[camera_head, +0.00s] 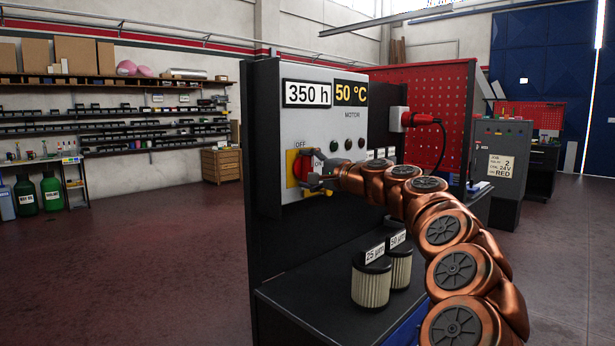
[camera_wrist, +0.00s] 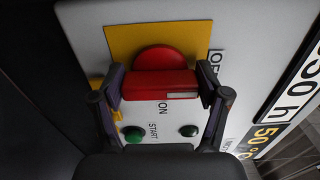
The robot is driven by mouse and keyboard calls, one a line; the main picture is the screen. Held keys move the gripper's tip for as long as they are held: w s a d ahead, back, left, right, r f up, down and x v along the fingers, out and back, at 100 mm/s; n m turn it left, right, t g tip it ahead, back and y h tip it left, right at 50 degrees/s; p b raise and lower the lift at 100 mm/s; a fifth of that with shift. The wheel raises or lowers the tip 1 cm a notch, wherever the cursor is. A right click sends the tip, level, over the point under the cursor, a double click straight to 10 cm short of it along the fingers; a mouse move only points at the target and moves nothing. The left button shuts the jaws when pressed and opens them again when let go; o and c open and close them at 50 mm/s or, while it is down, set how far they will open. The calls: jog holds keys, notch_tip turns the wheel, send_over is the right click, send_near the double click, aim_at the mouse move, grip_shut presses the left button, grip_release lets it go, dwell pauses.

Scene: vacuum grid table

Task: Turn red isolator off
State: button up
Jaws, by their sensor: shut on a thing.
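The red isolator (camera_head: 299,168) is a rotary switch on a yellow plate (camera_head: 291,188) on the grey panel, with OFF above it and ON to its right in the head view. In the wrist view its red handle (camera_wrist: 160,86) lies across the picture, and a white mark sits at its right end, the side nearer the OFF label (camera_wrist: 214,65). My gripper (camera_head: 312,180) is at the isolator and partly hides it. In the wrist view my gripper (camera_wrist: 160,80) is shut on the handle, one finger at each end.
Two labelled filters (camera_head: 371,285) stand on the black table below my arm. Open floor (camera_head: 130,260) lies to the left.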

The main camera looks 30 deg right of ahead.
jog(key=shift+f, duration=0.1)
dwell(0.3)
jog(key=o, duration=1.2)
jog(key=shift+c, duration=0.2)
jog(key=v, duration=1.2)
